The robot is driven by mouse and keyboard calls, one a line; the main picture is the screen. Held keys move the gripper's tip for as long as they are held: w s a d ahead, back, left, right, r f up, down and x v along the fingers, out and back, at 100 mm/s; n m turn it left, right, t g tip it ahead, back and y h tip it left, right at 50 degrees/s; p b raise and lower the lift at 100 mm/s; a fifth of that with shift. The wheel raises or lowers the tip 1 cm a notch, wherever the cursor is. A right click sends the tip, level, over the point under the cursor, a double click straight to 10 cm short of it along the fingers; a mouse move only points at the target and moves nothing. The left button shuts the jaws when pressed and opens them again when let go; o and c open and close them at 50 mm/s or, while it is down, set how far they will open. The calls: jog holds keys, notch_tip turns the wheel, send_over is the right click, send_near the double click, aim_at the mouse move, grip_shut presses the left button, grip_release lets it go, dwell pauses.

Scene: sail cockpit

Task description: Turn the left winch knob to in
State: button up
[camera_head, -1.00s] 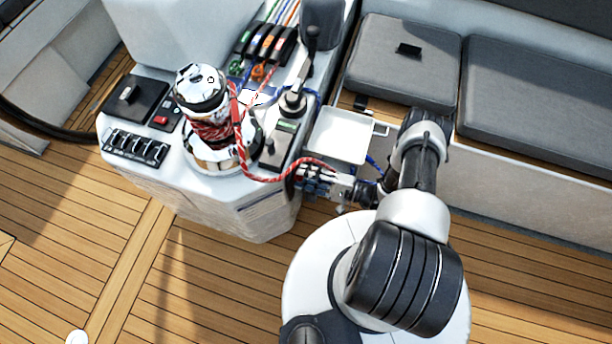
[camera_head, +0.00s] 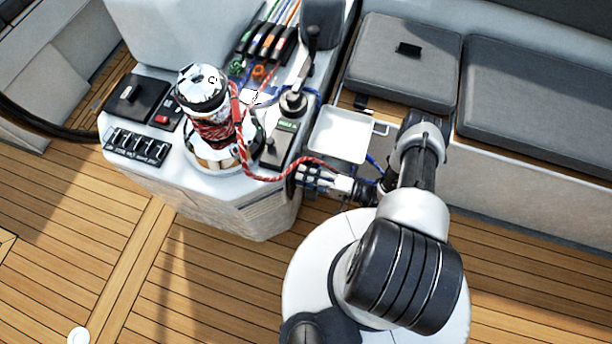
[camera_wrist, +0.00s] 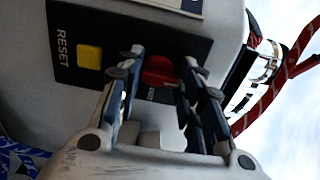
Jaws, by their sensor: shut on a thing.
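In the wrist view a red knob (camera_wrist: 158,72) sits on a dark panel (camera_wrist: 120,38) on a pale console face. My gripper (camera_wrist: 161,66) has its two fingers on either side of the knob, shut on it. A yellow button (camera_wrist: 89,57) marked RESET is beside the knob, left of the fingers. The knob's pointer and setting marks are hidden or too dark to read. In the head view my gripper (camera_head: 311,175) is at the right side of the white console (camera_head: 235,205). The knob is hidden there.
A chrome winch (camera_head: 203,95) with red rope stands on the console. The rope (camera_head: 262,178) hangs in a loop close to my gripper. A white tray (camera_head: 340,135) is just above my wrist. Grey seat cushions (camera_head: 405,60) lie to the right. The wooden deck at lower left is mostly clear.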

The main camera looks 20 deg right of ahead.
jog(key=o, duration=1.1)
jog(key=shift+c, duration=0.2)
jog(key=v, duration=1.2)
